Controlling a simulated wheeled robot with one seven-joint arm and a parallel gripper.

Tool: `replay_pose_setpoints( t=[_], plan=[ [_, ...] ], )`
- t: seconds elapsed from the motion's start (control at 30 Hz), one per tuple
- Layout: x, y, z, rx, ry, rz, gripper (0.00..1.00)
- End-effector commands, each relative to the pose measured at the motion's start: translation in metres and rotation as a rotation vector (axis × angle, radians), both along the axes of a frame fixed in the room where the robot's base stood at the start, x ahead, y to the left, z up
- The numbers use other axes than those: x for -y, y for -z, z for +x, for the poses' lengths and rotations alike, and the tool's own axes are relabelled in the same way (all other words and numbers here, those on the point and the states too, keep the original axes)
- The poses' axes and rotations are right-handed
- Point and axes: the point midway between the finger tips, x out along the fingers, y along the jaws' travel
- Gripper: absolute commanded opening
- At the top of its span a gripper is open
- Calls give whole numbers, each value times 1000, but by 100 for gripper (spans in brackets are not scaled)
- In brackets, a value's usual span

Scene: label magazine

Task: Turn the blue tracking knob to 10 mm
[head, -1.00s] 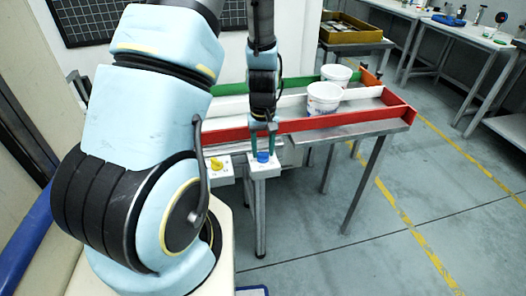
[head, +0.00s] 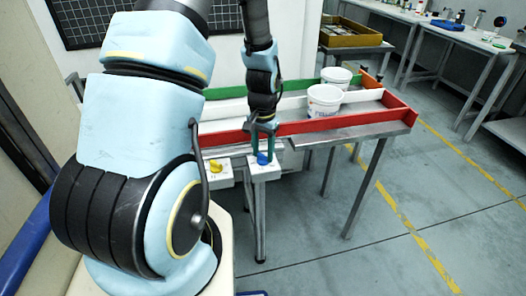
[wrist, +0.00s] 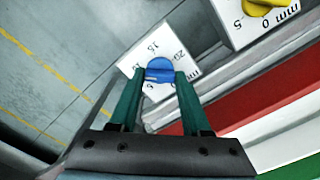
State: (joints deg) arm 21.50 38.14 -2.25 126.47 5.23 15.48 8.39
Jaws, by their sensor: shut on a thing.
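The blue knob (head: 263,158) sits on a white scale plate at the front of the table. In the wrist view the blue knob (wrist: 160,69) lies between the tips of my two green fingers. My gripper (head: 262,149) is shut on it from above; the fingertips also show in the wrist view (wrist: 161,77). Printed numbers on the white plate (wrist: 131,62) around the knob include 15 and 20, partly turned and small. I cannot clearly tell which mark the knob's pointer meets.
A yellow knob (head: 215,166) on its own white plate is close to the left. Behind is a table with red (head: 345,121), white and green rails and two white tubs (head: 324,101). The floor at right is clear.

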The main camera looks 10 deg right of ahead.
Motion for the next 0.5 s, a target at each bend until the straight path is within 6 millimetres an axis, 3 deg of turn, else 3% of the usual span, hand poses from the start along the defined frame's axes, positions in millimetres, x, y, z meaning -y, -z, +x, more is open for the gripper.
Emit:
replay_pose_setpoints(
  t=[0.5],
  plan=[
    [0,0,1,1,29,-1,0]
  ],
)
